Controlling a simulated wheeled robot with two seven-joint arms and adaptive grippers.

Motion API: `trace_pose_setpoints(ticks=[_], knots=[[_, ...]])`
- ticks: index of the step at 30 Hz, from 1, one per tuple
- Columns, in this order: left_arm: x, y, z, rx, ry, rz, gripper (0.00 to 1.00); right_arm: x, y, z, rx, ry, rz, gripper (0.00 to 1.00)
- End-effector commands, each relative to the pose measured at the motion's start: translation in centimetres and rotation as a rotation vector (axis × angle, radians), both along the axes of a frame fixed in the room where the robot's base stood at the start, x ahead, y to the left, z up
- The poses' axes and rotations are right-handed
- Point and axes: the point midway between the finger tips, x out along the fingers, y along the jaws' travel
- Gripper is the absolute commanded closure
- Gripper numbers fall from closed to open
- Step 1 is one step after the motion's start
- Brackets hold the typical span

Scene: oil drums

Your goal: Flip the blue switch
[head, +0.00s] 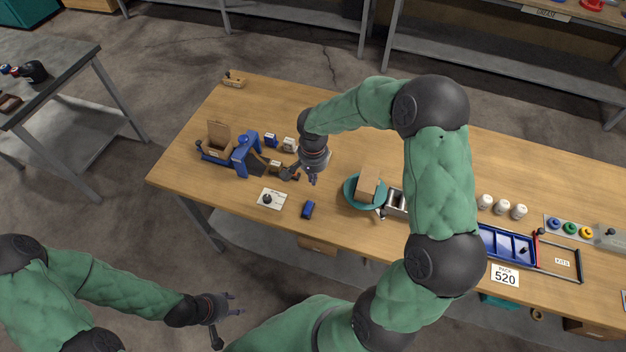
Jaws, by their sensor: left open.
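A small blue block-like item (308,209) lies near the front edge of the wooden table; it may be the blue switch, but it is too small to tell. A white plate with a dark knob (270,199) lies to its left. A blue round cap or button (555,223) sits on a panel at the far right. My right gripper (312,179) is above the table, behind the small blue item and apart from it; its jaw opening is unclear. My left gripper (236,304) is open and empty, off the table's front side.
A teal bowl (352,197) with a cardboard box (368,183) stands right of my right gripper. A blue device (243,155) and small boxes stand to the left.

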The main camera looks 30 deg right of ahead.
Motion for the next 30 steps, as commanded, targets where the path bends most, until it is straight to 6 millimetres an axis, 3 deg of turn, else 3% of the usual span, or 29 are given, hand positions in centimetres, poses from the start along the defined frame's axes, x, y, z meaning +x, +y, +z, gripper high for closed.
trace_pose_setpoints(ticks=[15, 21, 30], knots=[[0.0, 0.0, -0.8, 0.000, 0.000, 0.000, 0.54, 0.0, 0.0, -9.5, 0.000, 0.003, 0.001, 1.00], [0.0, 0.0, -0.9, 0.000, 0.000, 0.000, 0.54, 0.0, 0.0, -11.3, 0.000, 0.001, 0.002, 1.00], [0.0, 0.0, -0.9, 0.000, 0.000, 0.000, 0.54, 0.0, 0.0, -11.8, 0.000, 0.000, 0.000, 1.00]])
